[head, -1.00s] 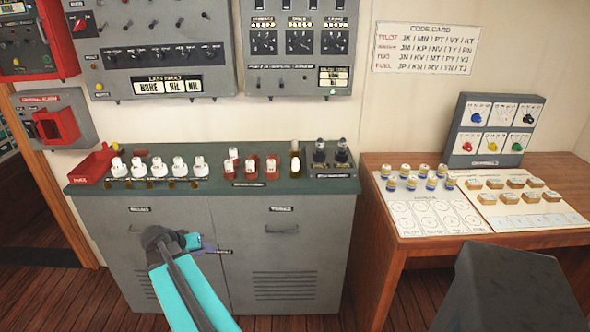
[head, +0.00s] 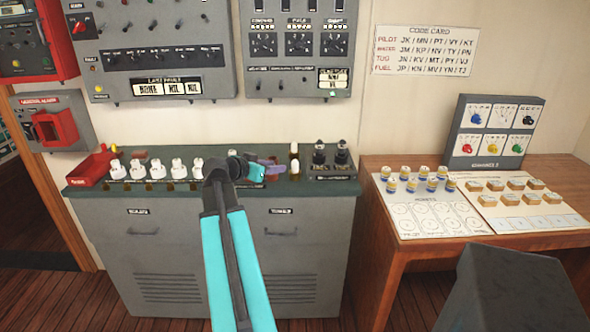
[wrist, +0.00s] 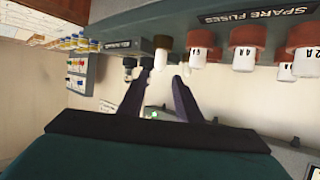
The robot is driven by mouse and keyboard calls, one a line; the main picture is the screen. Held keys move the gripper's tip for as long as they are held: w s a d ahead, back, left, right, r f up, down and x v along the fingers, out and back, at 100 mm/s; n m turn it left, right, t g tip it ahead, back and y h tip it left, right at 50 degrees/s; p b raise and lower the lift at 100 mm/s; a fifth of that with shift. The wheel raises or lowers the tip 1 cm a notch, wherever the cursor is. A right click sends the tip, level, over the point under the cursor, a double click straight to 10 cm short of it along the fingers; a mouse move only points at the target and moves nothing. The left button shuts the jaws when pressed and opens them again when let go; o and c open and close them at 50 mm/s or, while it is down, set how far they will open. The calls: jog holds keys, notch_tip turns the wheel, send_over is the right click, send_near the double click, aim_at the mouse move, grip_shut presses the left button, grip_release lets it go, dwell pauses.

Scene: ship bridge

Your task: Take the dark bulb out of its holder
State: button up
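My gripper (head: 280,168) reaches over the green-topped cabinet, its purple fingers just left of a pale upright piece (head: 294,157). In the wrist view the fingers (wrist: 164,70) are spread apart with nothing held. Two dark-topped pieces (head: 319,152) and (head: 342,152) stand in a small labelled holder block (head: 331,172) right of my gripper. I cannot tell for certain which piece is the dark bulb.
White fuses (head: 179,168) stand in a row on the cabinet (head: 200,236). Spare fuses with red bases (wrist: 246,45) are close beside the fingers. A red tray (head: 90,172) is at the cabinet's left end. A wooden desk (head: 400,250) with cards and small pieces stands at right.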

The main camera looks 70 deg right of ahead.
aim_at(293, 166)
jog(key=shift+d, duration=0.1)
jog(key=p+x, duration=0.2)
jog(key=x, duration=0.5)
jog(key=shift+f, duration=0.1)
jog(key=shift+s+d+f, duration=0.2)
jog(key=shift+d+f, duration=0.15)
jog(key=shift+d, duration=0.2)
jog(key=shift+p+x, duration=1.25)
jog(key=shift+x, duration=1.3)
jog(key=shift+f, duration=0.15)
jog(key=c, duration=0.8)
